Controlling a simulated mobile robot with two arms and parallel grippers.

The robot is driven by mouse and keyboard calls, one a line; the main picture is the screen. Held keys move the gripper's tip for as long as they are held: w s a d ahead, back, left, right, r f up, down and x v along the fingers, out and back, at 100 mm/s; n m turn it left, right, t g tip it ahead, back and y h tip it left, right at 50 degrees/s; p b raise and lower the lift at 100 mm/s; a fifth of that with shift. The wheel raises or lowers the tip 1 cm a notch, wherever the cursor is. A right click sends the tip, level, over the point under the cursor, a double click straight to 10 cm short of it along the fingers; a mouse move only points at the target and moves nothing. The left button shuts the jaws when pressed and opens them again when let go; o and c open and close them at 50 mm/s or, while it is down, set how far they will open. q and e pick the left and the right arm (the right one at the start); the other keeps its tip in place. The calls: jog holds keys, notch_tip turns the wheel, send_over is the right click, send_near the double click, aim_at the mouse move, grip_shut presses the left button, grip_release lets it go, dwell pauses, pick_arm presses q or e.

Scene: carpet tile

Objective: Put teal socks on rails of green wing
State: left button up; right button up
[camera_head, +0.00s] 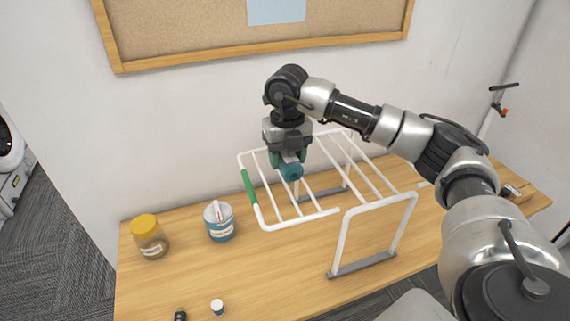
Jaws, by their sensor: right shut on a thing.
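A white drying rack (345,228) stands on the wooden table. Its left wing, marked by a green sleeve (249,187), reaches out to the left with several white rails. My right gripper (290,162) points down over this wing and is shut on a rolled teal sock (291,172). The sock is above or at the wing's rails; I cannot tell whether it touches them. The gripper hides part of the rails behind it. My left gripper is not in view.
A yellow-lidded jar (149,236) and a blue tub (219,221) stand on the table (190,275) left of the rack. A small white-topped item (217,307) and a dark item (180,314) are near the front edge. A corkboard (200,30) hangs on the wall.

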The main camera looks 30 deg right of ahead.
jog(key=shift+w+a+f, duration=0.1)
jog(key=shift+f, duration=0.1)
notch_tip(320, 180, down, 3)
jog(key=shift+f+p, duration=0.15)
jog(key=shift+p, duration=0.75)
jog(key=shift+f, duration=0.35)
jog(key=shift+f+b, duration=0.3)
jog(key=shift+b, duration=0.05)
jog(key=o, duration=0.9)
jog(key=shift+r, duration=0.1)
